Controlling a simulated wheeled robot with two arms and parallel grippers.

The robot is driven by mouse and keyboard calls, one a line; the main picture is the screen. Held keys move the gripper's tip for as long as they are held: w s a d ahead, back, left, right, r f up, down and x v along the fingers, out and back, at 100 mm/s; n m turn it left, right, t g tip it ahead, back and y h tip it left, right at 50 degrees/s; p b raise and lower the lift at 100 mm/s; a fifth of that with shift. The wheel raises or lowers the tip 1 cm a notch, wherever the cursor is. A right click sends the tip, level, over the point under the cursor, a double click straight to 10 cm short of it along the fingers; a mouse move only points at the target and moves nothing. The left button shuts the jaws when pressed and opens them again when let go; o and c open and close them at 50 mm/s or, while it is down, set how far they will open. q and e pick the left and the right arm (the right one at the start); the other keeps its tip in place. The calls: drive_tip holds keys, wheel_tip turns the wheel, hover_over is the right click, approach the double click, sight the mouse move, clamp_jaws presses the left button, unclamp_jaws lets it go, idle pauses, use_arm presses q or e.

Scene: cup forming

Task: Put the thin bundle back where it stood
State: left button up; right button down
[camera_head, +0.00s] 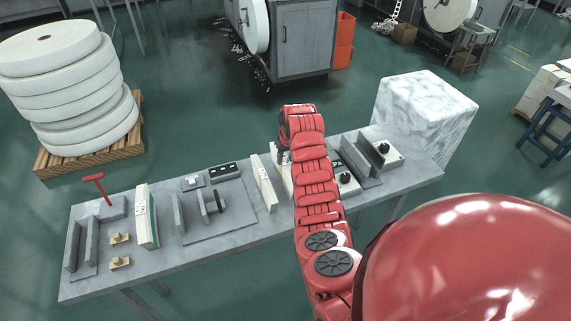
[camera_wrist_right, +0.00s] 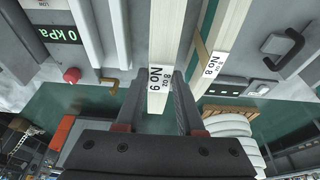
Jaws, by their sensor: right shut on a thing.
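The thin bundle (camera_wrist_right: 160,50) is a narrow cream stack labelled "8 oz No 9" in the right wrist view. Its end lies between the two fingers of my right gripper (camera_wrist_right: 158,103), which is shut on it. In the head view my red right arm covers most of this bundle; a pale strip (camera_head: 285,178) shows beside the arm. Whether its lower end touches the table is hidden. My left gripper is not in view.
Left of the arm, another cream bundle (camera_head: 264,183) stands on the grey table (camera_head: 240,236); a thicker bundle (camera_head: 147,216) stands farther left. Right of the arm are more plates (camera_head: 361,160) and a control box (camera_head: 386,154).

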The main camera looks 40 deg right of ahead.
sight(286, 163)
wheel_tip(286, 163, down, 3)
drive_tip(key=shift+r+p, duration=0.1)
drive_tip(key=shift+p, duration=1.1)
drive_tip(key=shift+f, duration=0.35)
drive_tip(key=shift+f+b, duration=0.2)
drive_tip(key=shift+b, duration=0.1)
drive_tip(key=c, duration=0.5)
unclamp_jaws()
drive_tip(key=shift+r, duration=0.1)
